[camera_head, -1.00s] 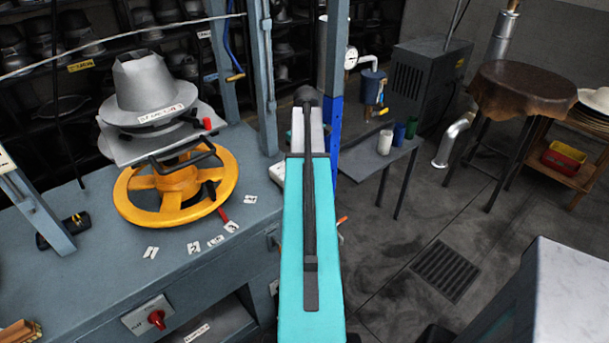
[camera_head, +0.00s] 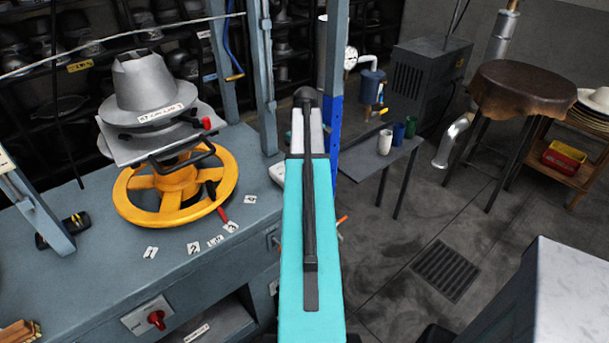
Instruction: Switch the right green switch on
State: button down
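I see no green switch in this view. A red knob on a white plate (camera_head: 150,316) is on the front of the blue-grey workbench (camera_head: 110,285), at the lower left. A small pale box (camera_head: 278,171) at the bench's right edge is partly hidden behind my turquoise arm. My arm (camera_head: 312,250) stretches up through the middle of the picture and hides part of the bench's right end. My gripper does not show, so I cannot tell its state.
A hat press with a grey hat form (camera_head: 147,90) and a yellow handwheel (camera_head: 222,187) stands on the bench. A blue-grey upright (camera_head: 265,75) rises by my arm. A small table (camera_head: 372,162) with cups stands to the right. Floor (camera_head: 400,235) is open right of my arm.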

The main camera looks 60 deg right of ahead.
jog(key=shift+f, duration=0.55)
dwell(0.5)
jog(key=shift+r, duration=0.1)
notch_tip(320, 180, up, 7)
jog(key=p, duration=0.4)
dwell(0.9)
jog(key=shift+w, duration=0.1)
dwell(0.4)
